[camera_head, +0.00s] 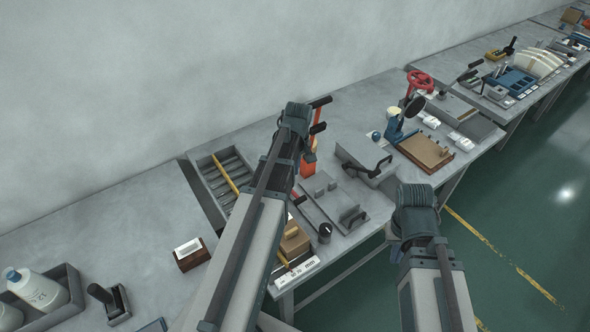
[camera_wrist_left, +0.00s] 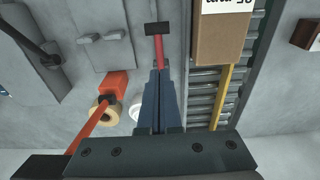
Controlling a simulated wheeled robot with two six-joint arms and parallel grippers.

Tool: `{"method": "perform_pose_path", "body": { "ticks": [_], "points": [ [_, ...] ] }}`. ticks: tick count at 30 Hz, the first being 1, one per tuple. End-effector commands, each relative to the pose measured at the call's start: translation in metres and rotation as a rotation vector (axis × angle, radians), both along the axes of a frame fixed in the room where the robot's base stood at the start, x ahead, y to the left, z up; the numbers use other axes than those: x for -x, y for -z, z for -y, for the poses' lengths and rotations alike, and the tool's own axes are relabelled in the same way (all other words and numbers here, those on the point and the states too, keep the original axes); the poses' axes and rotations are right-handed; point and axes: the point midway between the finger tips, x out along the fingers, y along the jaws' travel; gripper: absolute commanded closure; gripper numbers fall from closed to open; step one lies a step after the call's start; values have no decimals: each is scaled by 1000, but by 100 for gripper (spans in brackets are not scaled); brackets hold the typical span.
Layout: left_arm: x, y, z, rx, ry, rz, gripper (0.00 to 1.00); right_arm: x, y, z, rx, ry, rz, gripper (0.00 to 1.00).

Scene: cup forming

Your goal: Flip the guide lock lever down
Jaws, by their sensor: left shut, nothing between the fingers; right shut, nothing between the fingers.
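The guide lock lever (camera_wrist_left: 159,50) is a red bar with a black crosspiece, beside the roller conveyor in the left wrist view. It also shows as a small red bar (camera_head: 297,198) beside my left arm in the head view. My left gripper (camera_wrist_left: 162,72) is shut and empty, its blue-grey fingertips close to the lever's red end. I cannot tell whether they touch. In the head view my left arm hides the left fingers. My right gripper (camera_head: 395,243) is shut and empty by the bench's front edge, mostly hidden by its arm.
The roller conveyor (camera_wrist_left: 200,112) carries a brown box (camera_wrist_left: 222,35) and has a yellow rail. An orange dispenser (camera_wrist_left: 115,84) with a tape roll and red handle stands near the left fingers. A grey plate fixture (camera_head: 330,197) lies to the right. The bench at left has free room.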

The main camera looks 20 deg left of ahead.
Motion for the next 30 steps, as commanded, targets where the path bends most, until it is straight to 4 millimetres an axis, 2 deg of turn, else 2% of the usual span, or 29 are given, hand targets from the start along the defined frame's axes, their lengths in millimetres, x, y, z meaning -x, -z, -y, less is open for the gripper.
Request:
{"method": "perform_pose_path", "body": {
  "ticks": [1, 12, 15, 21, 30],
  "points": [
    [-1, 15, -1, 0, 0, 0, 100, 0, 15, 0, 0, 0, 0, 100],
    [-3, 66, -4, 0, 0, 0, 100, 0, 66, 0, 0, 1, 0, 100],
    [5, 78, 7, 0, 3, 0, 100, 0, 78, 0, 0, 1, 0, 100],
    [11, 89, 18, 0, 1, 0, 100, 0, 89, 0, 0, 1, 0, 100],
    [11, 88, 19, 0, 0, 0, 100, 0, 88, 0, 0, 1, 0, 100]
  ]
}}
